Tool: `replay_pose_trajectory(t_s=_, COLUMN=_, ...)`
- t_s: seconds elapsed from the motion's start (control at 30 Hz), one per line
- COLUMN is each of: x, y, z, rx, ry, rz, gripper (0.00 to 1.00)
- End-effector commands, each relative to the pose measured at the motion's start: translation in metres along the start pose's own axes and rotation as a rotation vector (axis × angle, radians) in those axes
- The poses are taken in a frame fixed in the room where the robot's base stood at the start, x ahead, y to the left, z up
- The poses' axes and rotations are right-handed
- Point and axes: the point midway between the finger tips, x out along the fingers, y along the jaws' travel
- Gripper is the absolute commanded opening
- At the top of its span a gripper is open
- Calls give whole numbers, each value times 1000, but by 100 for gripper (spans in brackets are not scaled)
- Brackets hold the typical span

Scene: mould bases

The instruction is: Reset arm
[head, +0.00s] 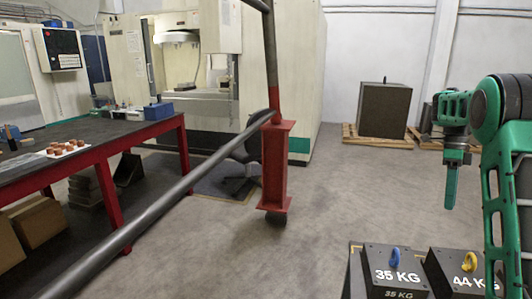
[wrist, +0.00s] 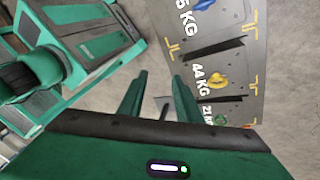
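My gripper (head: 450,200) hangs pointing down at the right of the head view, from my green arm. In the wrist view its two green fingers (wrist: 160,100) stand apart with nothing held between them. The dark block marked 35 KG (head: 395,270), with a blue eye ring, and the block marked 44 KG (head: 465,272), with a yellow ring, are below and apart from my gripper. In the wrist view a third marking and a green ring (wrist: 219,119) show beside the 44 KG block (wrist: 214,78), partly hidden by my gripper.
A dark table (head: 60,150) with red legs and small copper-coloured pieces (head: 66,148) stands at left. A grey bar (head: 165,205) and red post (head: 274,165) cross the view. A large dark block (head: 384,110) rests on a pallet at the back.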

Motion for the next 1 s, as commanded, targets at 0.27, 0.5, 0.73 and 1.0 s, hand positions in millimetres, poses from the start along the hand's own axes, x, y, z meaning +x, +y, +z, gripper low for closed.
replay_pose_trajectory(t_s=0.27, x=-7, y=78, z=-54, rx=-400, ry=18, rz=-66, gripper=31)
replay_pose_trajectory(t_s=0.5, x=12, y=148, z=-92, rx=-755, ry=31, rz=-122, gripper=31)
replay_pose_trajectory(t_s=0.73, x=48, y=215, z=-119, rx=-1100, ry=46, rz=-184, gripper=31)
replay_pose_trajectory(t_s=1.0, x=110, y=291, z=-137, rx=-1500, ry=67, rz=-273, gripper=31)
